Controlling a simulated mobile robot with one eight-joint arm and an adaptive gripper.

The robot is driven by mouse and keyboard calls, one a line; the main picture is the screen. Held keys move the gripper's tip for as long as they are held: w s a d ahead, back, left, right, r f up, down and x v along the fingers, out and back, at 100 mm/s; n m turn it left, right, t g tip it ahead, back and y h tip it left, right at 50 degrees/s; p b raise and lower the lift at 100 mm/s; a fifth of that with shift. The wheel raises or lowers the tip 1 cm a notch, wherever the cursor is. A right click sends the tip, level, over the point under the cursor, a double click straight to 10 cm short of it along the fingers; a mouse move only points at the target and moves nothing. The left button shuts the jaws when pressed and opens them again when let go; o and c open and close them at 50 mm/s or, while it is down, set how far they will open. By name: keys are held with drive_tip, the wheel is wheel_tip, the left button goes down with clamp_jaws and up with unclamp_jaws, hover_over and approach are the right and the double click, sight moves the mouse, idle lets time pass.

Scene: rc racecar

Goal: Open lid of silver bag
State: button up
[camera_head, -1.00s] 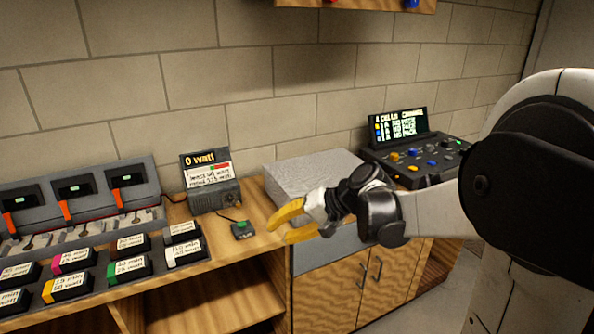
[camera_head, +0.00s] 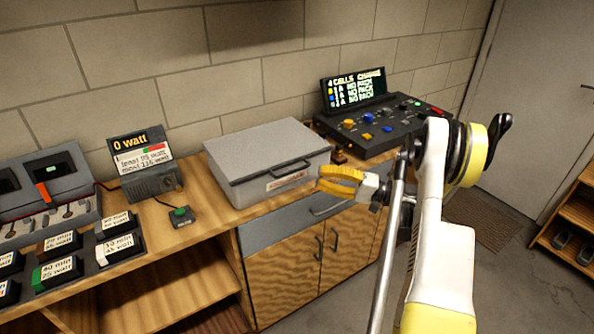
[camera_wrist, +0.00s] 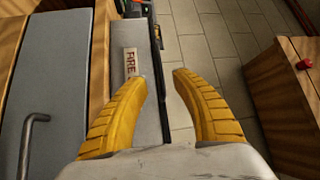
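The silver bag (camera_head: 265,150) is a closed grey case with a flat lid, a dark front rim and a black handle. It sits on the wooden counter in the head view. Its labelled front (camera_wrist: 130,62) and black rim (camera_wrist: 157,75) show in the wrist view. My gripper (camera_head: 322,180) has yellow fingers and is in front of the case near its right front corner. In the wrist view its fingers (camera_wrist: 161,78) are spread and empty, with the black rim seen between them. I cannot tell whether they touch it.
A grey drawer (camera_head: 290,222) with a handle is under the case. A control console (camera_head: 385,127) stands at right, and a small green-button box (camera_head: 182,217) and a watt display (camera_head: 143,165) at left. Clear floor (camera_head: 520,290) lies in front at right.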

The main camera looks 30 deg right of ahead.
sight(297, 171)
drive_tip(key=b+x, duration=0.1)
drive_tip(key=x, duration=0.7)
drive_tip(key=shift+w+a+b, duration=0.15)
drive_tip(key=shift+w+b, duration=0.05)
drive_tip(key=shift+b, duration=0.2)
drive_tip(key=shift+c, duration=0.5)
clamp_jaws()
